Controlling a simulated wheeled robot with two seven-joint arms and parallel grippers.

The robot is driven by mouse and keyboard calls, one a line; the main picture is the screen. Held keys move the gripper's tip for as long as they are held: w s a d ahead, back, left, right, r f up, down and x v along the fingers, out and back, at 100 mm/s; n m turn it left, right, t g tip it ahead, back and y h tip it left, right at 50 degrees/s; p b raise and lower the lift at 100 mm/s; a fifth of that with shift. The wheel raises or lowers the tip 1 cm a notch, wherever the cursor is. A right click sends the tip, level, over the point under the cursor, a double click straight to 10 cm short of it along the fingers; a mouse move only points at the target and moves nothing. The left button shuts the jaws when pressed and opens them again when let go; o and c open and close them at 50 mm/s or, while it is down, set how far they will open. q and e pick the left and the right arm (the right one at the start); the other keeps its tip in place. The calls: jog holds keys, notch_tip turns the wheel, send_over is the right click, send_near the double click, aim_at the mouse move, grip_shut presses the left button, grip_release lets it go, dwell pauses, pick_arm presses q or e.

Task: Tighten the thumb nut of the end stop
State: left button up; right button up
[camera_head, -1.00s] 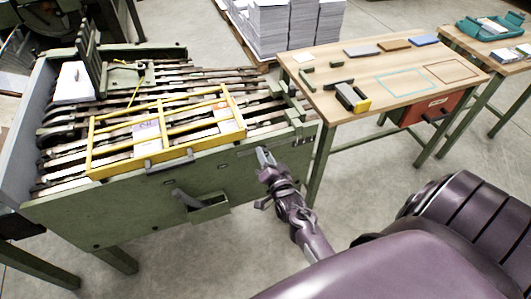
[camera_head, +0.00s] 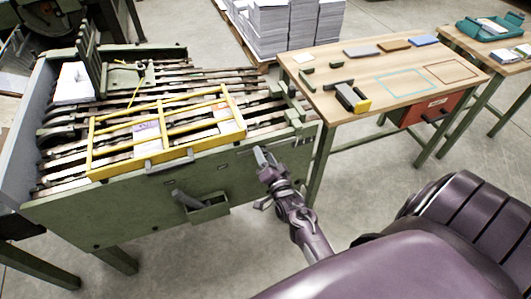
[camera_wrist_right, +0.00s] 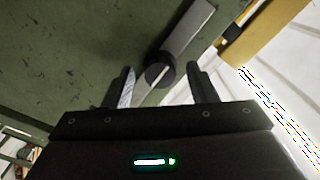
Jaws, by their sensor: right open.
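My right gripper (camera_head: 261,158) is at the right end of the green machine's front side, close to its panel. In the right wrist view the gripper (camera_wrist_right: 163,84) is open, with one dark finger on each side of a dark round knob (camera_wrist_right: 158,74). A grey bar (camera_wrist_right: 188,28) runs from the knob toward the upper right. I take this knob for the thumb nut and the bar for part of the end stop; the head view is too small to confirm it. Contact between fingers and knob cannot be told. My left gripper is not in view.
A yellow guard frame (camera_head: 92,150) lies over the green machine's rails, left of my gripper. A small green box (camera_head: 210,209) sticks out from the machine's front. A wooden table (camera_head: 345,66) with blocks stands to the right. The floor (camera_head: 375,165) between them is clear.

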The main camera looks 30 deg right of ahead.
jog(key=p+v, duration=0.3)
jog(key=v, duration=0.4)
jog(key=shift+s+p, duration=0.35)
jog(key=shift+s, duration=0.05)
jog(key=shift+a, duration=0.1)
